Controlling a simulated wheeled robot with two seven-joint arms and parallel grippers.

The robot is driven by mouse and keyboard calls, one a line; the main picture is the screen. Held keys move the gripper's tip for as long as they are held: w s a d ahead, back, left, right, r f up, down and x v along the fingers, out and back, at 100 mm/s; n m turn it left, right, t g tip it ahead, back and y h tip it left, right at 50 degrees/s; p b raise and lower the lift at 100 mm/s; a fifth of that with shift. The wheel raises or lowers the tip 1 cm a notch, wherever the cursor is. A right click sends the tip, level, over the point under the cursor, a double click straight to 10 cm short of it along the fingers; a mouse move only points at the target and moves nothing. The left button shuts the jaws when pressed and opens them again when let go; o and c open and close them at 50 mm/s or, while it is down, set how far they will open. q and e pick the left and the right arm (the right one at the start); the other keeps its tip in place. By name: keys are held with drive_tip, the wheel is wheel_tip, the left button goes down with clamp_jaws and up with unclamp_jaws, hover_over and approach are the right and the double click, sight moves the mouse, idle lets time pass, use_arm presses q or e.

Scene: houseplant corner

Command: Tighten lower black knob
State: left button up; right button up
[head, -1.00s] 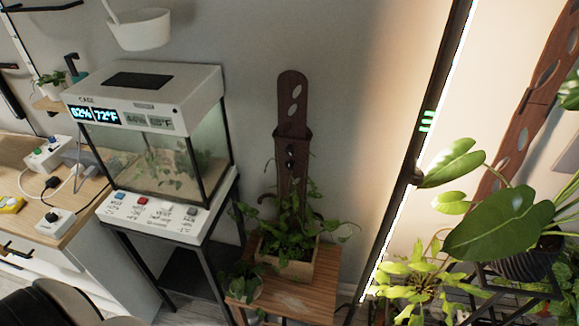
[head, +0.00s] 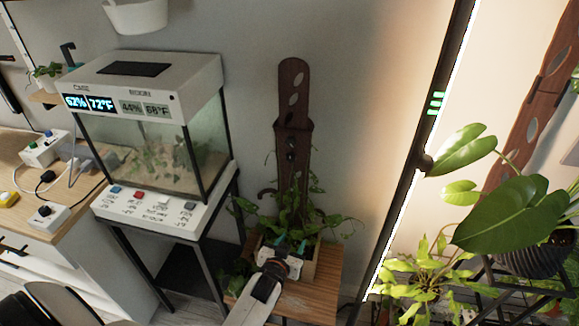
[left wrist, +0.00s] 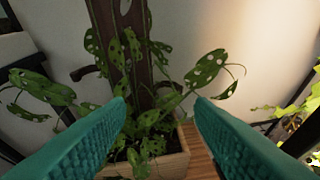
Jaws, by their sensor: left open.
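A dark brown slotted plank (head: 294,95) stands upright behind a potted plant (head: 298,212). Small dark knobs show on the plank's middle, one above the other; the lower black knob (head: 291,155) is just under the upper one (head: 291,142). In the left wrist view the plank (left wrist: 118,40) rises behind the leaves, and I cannot make out the knob clearly there. My left gripper (head: 290,245) is open and empty, below the knobs and in front of the plant. Its teal fingers also frame the plant in the left wrist view (left wrist: 160,108). My right gripper is not in view.
The plant's wooden box (head: 308,268) stands on a small wooden table (head: 318,295). A glass terrarium (head: 150,150) on a black stand is at left. A black lamp pole (head: 408,195) and leafy plants (head: 515,215) are at right. Leaves surround the plank's lower part.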

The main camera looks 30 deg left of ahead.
sight(290, 160)
use_arm(q)
drive_tip(key=w+a+r+n+t+y, duration=0.1)
drive_tip(key=a+r+t+y, duration=0.1)
drive_tip(key=r, duration=0.6)
drive_tip(key=w+a+r+n+t+y, duration=0.1)
drive_tip(key=w+a+r+t, duration=0.15)
drive_tip(key=r, duration=0.65)
drive_tip(key=shift+g, duration=0.35)
drive_tip(key=x, duration=1.1)
drive_tip(key=shift+a+f, duration=0.25)
drive_tip(key=c, duration=1)
